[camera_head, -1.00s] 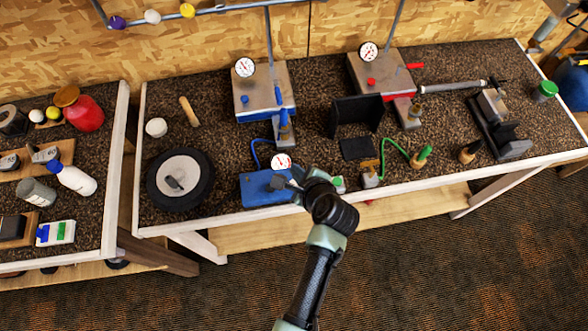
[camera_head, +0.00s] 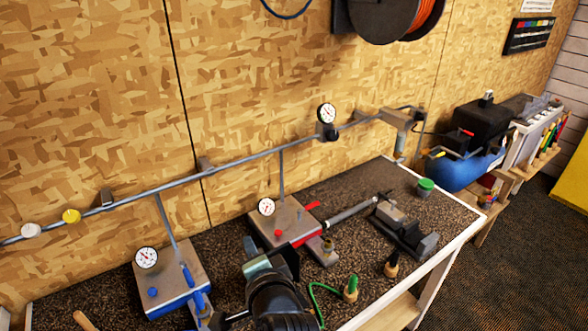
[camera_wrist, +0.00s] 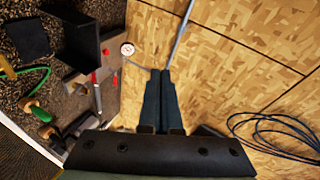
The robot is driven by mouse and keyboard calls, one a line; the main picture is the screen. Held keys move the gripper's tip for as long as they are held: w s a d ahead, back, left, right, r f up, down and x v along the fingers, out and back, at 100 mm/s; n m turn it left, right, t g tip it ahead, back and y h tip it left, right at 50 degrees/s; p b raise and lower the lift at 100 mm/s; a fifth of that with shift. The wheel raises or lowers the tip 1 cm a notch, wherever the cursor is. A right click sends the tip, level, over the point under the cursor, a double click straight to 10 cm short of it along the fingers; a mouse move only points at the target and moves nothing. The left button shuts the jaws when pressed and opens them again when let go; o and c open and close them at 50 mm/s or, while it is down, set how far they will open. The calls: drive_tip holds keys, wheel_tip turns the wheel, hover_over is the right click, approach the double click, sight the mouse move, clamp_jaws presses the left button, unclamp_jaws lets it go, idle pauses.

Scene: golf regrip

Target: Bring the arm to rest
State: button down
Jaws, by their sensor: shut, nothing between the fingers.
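My arm (camera_head: 280,302) rises from the bottom edge of the head view and stands over the front of the workbench (camera_head: 335,172). In the wrist view my gripper (camera_wrist: 162,72) is shut, its two dark fingers together and empty. The fingers point toward the chipboard wall (camera_wrist: 235,60), beside the press with red handles (camera_wrist: 88,80). In the head view the gripper's fingertips are hidden behind my wrist. I cannot tell how far the fingers are from the wall.
The blue-based press (camera_head: 172,275) stands left of my arm, the red-based press (camera_head: 285,220) behind it. A vise (camera_head: 402,228) holds a grey shaft at the right. Green-handled (camera_head: 351,288) and dark-handled tools stand near the front edge. A pipe (camera_head: 240,160) runs along the wall.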

drive_tip(key=s+d+r+n+t+h+b, duration=0.15)
drive_tip(key=r+n+t, duration=0.25)
drive_tip(key=r, duration=0.9)
drive_tip(key=s+d+r+n+t+h+b, duration=0.1)
drive_tip(key=s+d+r+n+t+b, duration=0.2)
drive_tip(key=r, duration=1)
drive_tip(key=s+d+r+n+t+h+b, duration=0.1)
drive_tip(key=s+d+r+n+t+h, duration=0.1)
drive_tip(key=s+r+t, duration=0.5)
drive_tip(key=s+d+r+n, duration=0.1)
drive_tip(key=s+r+n, duration=0.1)
drive_tip(key=s+r, duration=0.3)
wheel_tip(320, 180, up, 2)
drive_tip(key=shift+d+r, duration=0.25)
drive_tip(key=shift+d, duration=0.1)
drive_tip(key=shift+a+h, duration=0.1)
drive_tip(key=shift+h, duration=0.15)
